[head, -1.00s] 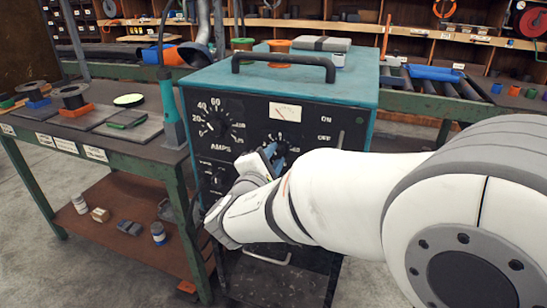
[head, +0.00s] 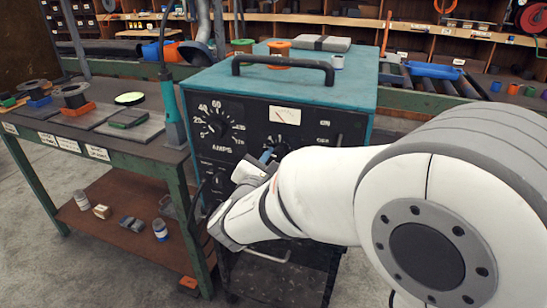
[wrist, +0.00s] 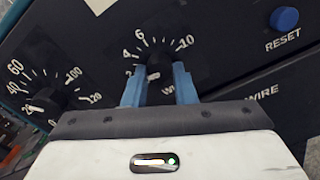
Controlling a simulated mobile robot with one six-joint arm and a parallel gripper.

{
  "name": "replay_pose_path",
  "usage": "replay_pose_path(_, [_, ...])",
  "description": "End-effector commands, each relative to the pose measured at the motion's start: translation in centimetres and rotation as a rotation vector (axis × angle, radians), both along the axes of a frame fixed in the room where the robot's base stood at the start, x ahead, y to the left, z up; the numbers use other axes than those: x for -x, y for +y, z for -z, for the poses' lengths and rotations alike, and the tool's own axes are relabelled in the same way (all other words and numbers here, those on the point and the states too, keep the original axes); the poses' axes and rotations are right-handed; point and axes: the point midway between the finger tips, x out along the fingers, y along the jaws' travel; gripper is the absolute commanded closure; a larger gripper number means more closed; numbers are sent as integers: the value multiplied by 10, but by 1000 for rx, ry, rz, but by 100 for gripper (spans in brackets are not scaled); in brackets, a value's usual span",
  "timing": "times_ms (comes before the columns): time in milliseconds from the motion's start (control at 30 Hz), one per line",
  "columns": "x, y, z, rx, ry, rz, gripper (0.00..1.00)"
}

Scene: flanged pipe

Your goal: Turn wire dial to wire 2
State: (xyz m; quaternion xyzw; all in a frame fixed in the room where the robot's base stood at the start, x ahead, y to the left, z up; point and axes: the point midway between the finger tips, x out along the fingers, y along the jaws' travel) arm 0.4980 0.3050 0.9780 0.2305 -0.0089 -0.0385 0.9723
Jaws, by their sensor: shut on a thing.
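The wire dial (wrist: 154,68) is a dark round knob on the black front panel of a teal welding machine, with a white scale from 2 to 10 around it. In the wrist view, the blue fingers of my gripper (wrist: 159,84) are on either side of the knob and shut on it. A white mark on the knob lies toward the left, on the side of the 2. In the head view, my gripper (head: 270,157) is at the panel, and my arm hides most of its fingers and the knob's lower part.
The amps dial (head: 217,127) is left of the wire dial. A blue reset button (wrist: 284,19) is to the right. A green-framed workbench (head: 95,152) stands left of the machine. A handle (head: 283,62) and several small items are on the machine's top.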

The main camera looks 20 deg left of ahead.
Motion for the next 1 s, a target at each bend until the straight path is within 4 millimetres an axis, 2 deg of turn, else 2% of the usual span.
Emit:
replay_pose_path(533, [0, 0, 0, 30, 2, 0, 98])
replay_pose_path(567, [0, 0, 0, 29, 2, 0, 74])
replay_pose_path(600, [0, 0, 0, 29, 2, 0, 71])
replay_pose_path(800, [0, 0, 0, 29, 2, 0, 54])
replay_pose_path(1000, [0, 0, 0, 29, 2, 0, 54])
